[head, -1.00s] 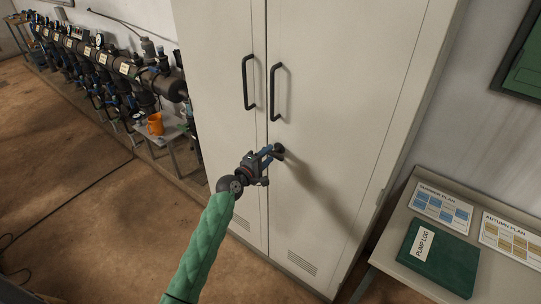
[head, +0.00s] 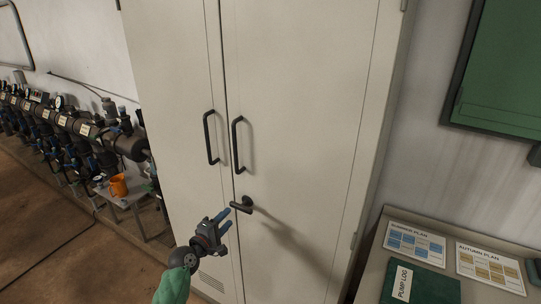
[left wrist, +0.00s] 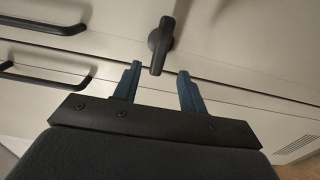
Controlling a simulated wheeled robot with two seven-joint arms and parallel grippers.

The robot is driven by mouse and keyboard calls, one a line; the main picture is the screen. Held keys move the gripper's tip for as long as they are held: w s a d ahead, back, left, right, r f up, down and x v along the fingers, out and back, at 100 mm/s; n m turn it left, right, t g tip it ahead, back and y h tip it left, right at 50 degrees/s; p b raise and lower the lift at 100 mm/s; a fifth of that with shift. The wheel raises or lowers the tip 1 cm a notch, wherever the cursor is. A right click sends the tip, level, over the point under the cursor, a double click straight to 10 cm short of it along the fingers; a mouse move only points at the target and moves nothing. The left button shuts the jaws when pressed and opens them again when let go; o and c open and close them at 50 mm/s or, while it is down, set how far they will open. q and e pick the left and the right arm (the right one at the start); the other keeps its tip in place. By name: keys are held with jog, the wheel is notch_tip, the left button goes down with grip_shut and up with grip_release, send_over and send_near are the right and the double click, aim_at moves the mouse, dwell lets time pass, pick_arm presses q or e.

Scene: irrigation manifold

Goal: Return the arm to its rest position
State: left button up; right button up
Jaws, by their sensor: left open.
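My left gripper (head: 226,219) is in front of the tall pale cabinet (head: 300,120), its green-sleeved arm coming up from the bottom of the head view. Its two blue fingers are apart with nothing between them. A dark latch handle (head: 243,205) sits on the right door, just beyond the fingertips, its lever pointing left in the head view. In the left wrist view the latch handle (left wrist: 161,45) stands just ahead of the open fingers, and I see no contact. Both cabinet doors look shut. My right gripper is not in view.
Two dark pull handles (head: 237,145) stick out above the latch. Left are a pipe manifold (head: 75,125) and a small stand with an orange mug (head: 118,186). At the lower right, a table (head: 372,262) holds plan sheets and a green pump log (head: 420,285).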

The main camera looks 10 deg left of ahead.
pick_arm(q)
jog(key=shift+m, duration=0.3)
